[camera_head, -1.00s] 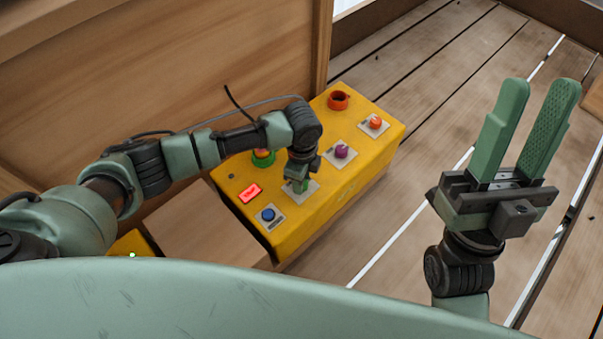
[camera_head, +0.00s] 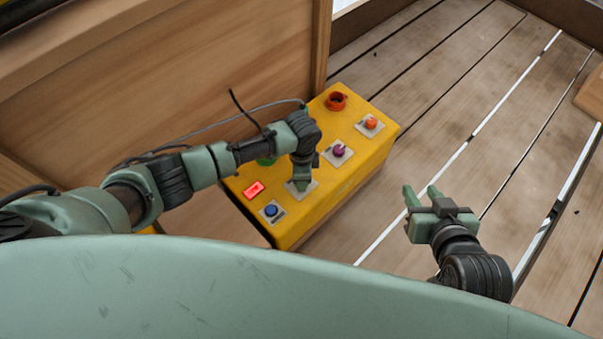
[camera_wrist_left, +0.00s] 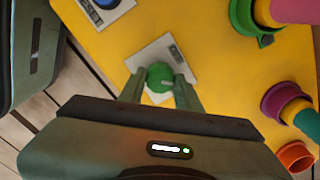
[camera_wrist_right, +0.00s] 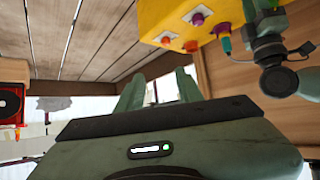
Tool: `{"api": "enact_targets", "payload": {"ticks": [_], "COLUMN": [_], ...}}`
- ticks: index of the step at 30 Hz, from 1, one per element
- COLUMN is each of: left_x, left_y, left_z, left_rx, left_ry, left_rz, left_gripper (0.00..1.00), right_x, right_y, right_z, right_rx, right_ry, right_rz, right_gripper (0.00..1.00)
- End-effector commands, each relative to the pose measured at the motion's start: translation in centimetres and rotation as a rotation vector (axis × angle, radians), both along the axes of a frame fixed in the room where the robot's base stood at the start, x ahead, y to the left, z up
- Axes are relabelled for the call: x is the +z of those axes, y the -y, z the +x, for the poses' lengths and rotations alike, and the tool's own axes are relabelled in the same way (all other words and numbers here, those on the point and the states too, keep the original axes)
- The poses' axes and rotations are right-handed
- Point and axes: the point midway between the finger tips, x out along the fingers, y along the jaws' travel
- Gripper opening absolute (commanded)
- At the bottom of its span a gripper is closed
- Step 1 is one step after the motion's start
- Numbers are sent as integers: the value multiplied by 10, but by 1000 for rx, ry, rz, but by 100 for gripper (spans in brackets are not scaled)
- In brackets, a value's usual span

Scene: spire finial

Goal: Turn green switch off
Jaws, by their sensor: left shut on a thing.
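The green switch (camera_wrist_left: 160,76) is a round knob on a pale label plate (camera_wrist_left: 160,55) on the yellow box (camera_head: 340,185). In the left wrist view it sits between the fingertips of my left gripper (camera_wrist_left: 160,88), which is shut on it. In the head view my left gripper (camera_head: 301,181) points down at the plate, and the knob itself is hidden behind it. My right gripper (camera_head: 420,193) is apart from the box, at its right over the slatted floor. Its two fingers (camera_wrist_right: 158,88) stand apart with nothing between them.
The box also bears a blue button (camera_head: 271,210), a lit red switch (camera_head: 254,189), a purple knob (camera_head: 339,151), an orange knob (camera_head: 371,123) and a red-orange ring (camera_head: 336,101). A wooden wall (camera_head: 200,70) stands behind the box.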

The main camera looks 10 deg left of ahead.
Motion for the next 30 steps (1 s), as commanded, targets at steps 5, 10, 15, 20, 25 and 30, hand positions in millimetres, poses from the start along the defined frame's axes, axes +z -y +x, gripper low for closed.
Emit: {"api": "enact_targets", "payload": {"ticks": [5,10,15,20,25,30], "left_x": [3,3,2,2,2,1], "left_y": [1,1,1,1,1,1], "left_z": [-2,-3,-2,-3,-3,-2], "left_rx": [97,199,306,419,543,640], "left_ry": [-6,-7,-6,-7,-7,-6], "left_rz": [-1,0,-1,0,0,0], "left_gripper": [0,0,0,0,0,0], "right_x": [-34,-53,-43,-36,-80,-108], "right_y": [20,39,40,40,38,37], "right_z": [-55,-118,-123,-122,-111,-108], "right_rx": [-23,-46,-47,-47,-43,-40], "right_ry": [-306,-596,-622,-623,-647,-658], "right_rz": [-67,-126,-132,-132,-134,-135], "right_gripper": [36,36,36,36,36,36]}}
